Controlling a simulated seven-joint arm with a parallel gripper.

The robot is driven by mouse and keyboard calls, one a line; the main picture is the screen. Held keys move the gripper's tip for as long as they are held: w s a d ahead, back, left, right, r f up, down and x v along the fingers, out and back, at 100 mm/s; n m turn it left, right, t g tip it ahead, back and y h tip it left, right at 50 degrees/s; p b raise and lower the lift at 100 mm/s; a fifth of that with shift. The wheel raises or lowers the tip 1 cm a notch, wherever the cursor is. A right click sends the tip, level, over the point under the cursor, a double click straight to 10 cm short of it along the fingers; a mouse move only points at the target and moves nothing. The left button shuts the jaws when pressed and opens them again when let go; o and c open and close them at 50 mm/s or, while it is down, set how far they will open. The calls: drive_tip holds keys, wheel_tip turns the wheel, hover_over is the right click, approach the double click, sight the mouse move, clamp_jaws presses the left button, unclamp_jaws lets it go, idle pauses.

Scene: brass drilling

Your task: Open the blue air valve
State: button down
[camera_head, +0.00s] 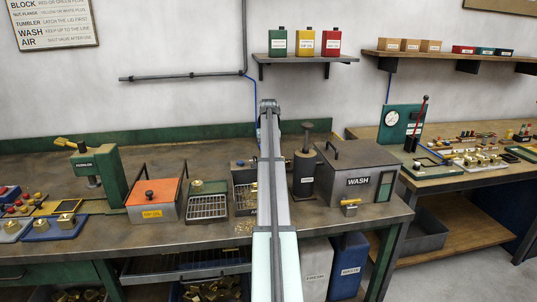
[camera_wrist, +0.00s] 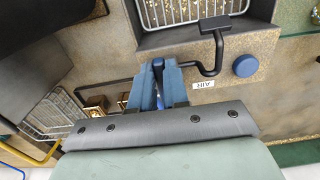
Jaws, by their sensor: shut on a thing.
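A bent black pipe (camera_wrist: 212,50) runs from beside the fingertips up to a flat black end. A white label reading AIR (camera_wrist: 203,84), upside down, lies just right of the fingers. A round blue knob (camera_wrist: 245,65) stands farther right, apart from the gripper. In the head view my arm hides the gripper and the valve.
A wire basket in a dark tray (camera_wrist: 264,12) lies beyond the pipe. In the head view, a grey WASH box (camera_head: 358,182) and dark plunger canister (camera_head: 303,174) stand right of my arm. An orange-lidded box (camera_head: 154,192) and green press (camera_head: 98,172) stand left on the bench.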

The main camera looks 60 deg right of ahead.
drive_tip(key=c, duration=1.1)
unclamp_jaws()
drive_tip(key=shift+r, duration=0.1)
wheel_tip(320, 180, up, 14)
drive_tip(key=shift+f, duration=0.15)
drive_tip(key=shift+w, duration=0.15)
